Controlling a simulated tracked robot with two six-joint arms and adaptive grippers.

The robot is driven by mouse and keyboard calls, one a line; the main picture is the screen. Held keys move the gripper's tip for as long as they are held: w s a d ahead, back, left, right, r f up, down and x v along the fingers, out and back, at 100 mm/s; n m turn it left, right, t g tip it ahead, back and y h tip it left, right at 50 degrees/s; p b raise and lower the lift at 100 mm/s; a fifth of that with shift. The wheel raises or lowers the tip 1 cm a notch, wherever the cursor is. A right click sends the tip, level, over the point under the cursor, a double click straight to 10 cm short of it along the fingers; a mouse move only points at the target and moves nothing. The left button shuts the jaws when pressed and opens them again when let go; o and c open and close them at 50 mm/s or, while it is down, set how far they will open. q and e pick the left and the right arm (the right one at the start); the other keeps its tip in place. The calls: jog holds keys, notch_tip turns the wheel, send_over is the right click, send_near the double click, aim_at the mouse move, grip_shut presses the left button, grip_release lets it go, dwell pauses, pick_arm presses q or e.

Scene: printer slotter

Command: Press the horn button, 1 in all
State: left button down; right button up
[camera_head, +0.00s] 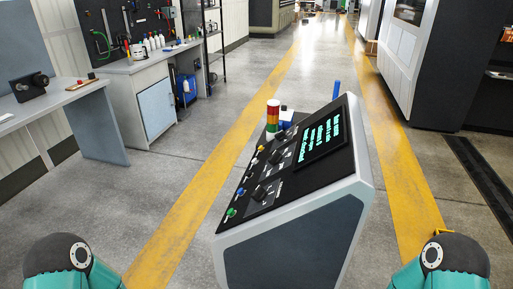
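A control console (292,232) with a sloped black panel stands in the middle of the view. The labels are too small to read, so I cannot tell which is the horn button. Neither of my grippers is in view; only teal and black parts of my arms show at the bottom corners, apart from the console.
A lit screen (322,133) is on the console, with a red, yellow and green signal light (272,116) behind its panel. A grey table (55,102) and a workbench (150,62) stand at the left. A large machine (437,60) stands at the right. Open floor surrounds the console.

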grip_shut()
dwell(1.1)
